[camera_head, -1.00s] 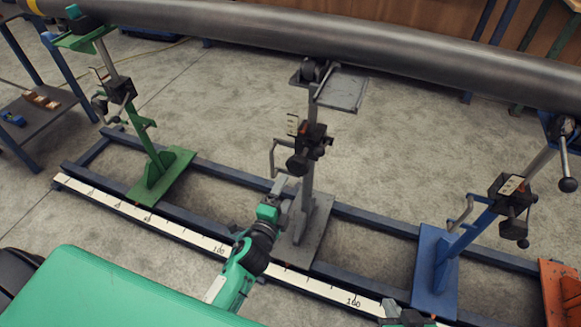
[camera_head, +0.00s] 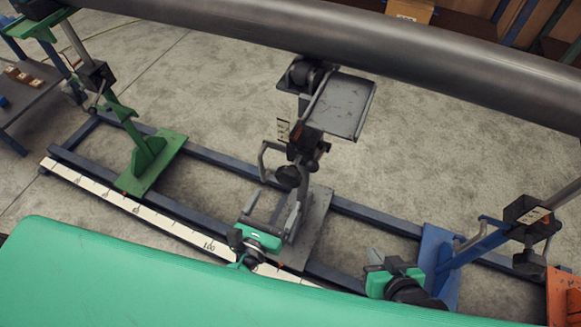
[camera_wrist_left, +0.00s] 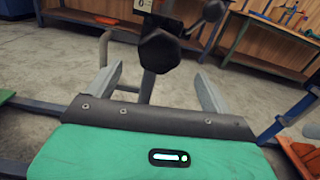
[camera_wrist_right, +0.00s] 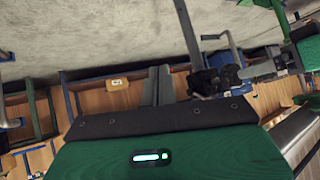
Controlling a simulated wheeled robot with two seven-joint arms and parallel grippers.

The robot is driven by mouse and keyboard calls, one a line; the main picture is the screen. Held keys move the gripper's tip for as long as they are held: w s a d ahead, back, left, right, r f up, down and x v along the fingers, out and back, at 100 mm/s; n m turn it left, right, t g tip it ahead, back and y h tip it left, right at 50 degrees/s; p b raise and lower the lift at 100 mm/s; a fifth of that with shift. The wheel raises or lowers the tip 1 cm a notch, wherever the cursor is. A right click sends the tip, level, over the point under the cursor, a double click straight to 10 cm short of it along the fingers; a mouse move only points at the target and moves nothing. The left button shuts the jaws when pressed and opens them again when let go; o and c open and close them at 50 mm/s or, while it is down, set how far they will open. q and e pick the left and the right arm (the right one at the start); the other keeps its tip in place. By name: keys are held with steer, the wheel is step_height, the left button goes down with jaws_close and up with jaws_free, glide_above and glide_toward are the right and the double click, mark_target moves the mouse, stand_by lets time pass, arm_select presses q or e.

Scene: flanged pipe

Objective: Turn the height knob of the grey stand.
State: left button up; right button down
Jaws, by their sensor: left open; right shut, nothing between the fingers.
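The grey stand (camera_head: 309,200) stands in the middle of the rail frame, under the pipe. Its dark, faceted knob (camera_head: 288,176) sticks out towards me from the clamp block on the post. My left gripper (camera_head: 272,205) is open just below and in front of the knob, apart from it as far as I can tell. In the left wrist view the knob (camera_wrist_left: 160,50) appears between and beyond the two spread fingers (camera_wrist_left: 160,88). My right gripper (camera_head: 376,256) is shut and empty, right of the grey stand's base; its closed fingers show in the right wrist view (camera_wrist_right: 157,84).
The dark pipe (camera_head: 340,47) runs overhead. A crank handle (camera_head: 263,160) sits left of the knob. A green stand (camera_head: 150,155) is to the left, a blue stand (camera_head: 440,262) to the right near my right gripper. A scale strip (camera_head: 130,206) runs along the front rail.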

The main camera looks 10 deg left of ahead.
mark_target(287, 182)
arm_select(q)
steer(key=w, duration=0.3)
steer(key=w+d, duration=0.1)
steer(key=w, duration=0.2)
steer(key=w+d+p, duration=0.1)
steer(key=w, duration=0.3)
steer(key=shift+w, duration=0.1)
arm_select(e)
steer(key=d, duration=0.1)
steer(key=s+d+g+h, duration=0.1)
steer(key=shift+d, duration=0.3)
arm_select(q)
steer(key=c, duration=1)
arm_select(e)
steer(key=shift+g, duration=0.3)
arm_select(q)
steer(key=shift+f, duration=0.1)
arm_select(e)
steer(key=shift+w+a, duration=0.1)
